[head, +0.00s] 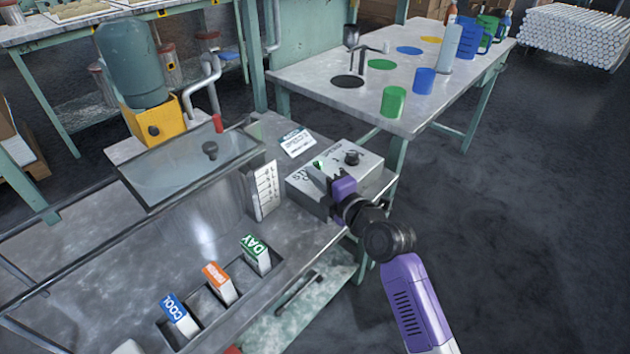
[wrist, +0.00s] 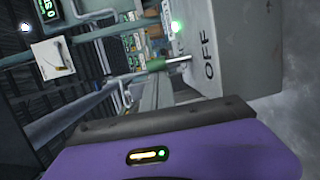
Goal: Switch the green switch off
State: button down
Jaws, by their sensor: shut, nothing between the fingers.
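The green switch (head: 318,164) is a small green-tipped lever on the grey metal control box (head: 300,185). In the wrist view the lever (wrist: 158,65) has a green tip and a bare metal stem. It sticks out of the box face (wrist: 240,45), close to the printed word OFF. My gripper (head: 328,177) is shut and empty, right beside the switch and over the box top. Its purple body fills the bottom of the wrist view. I cannot tell whether the fingers touch the lever, and the gripper hides part of the box top.
A black knob (head: 352,158) stands on the same box, right of the switch. A glass-lidded tank (head: 190,165) and a white label plate (head: 266,190) are to the left. Labelled blocks, including a green-topped one (head: 256,254), sit in front. Open floor lies right.

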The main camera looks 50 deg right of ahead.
jog(key=b, duration=0.3)
jog(key=shift+s+f+t, duration=0.15)
jog(key=shift+f+t, duration=0.15)
jog(key=shift+f, duration=0.1)
jog(key=t+b, duration=0.1)
jog(key=b, duration=0.5)
jog(key=s+m+t+b, duration=0.1)
jog(key=t+b, duration=0.1)
jog(key=b, duration=0.4)
jog(key=shift+s+d+h, duration=0.1)
jog(key=shift+s+h, duration=0.05)
jog(key=shift+h, duration=0.25)
jog(key=shift+s+f+b, duration=0.1)
jog(key=shift+s+b, duration=0.2)
jog(key=shift+b, duration=1.45)
dwell(1.2)
dwell(0.9)
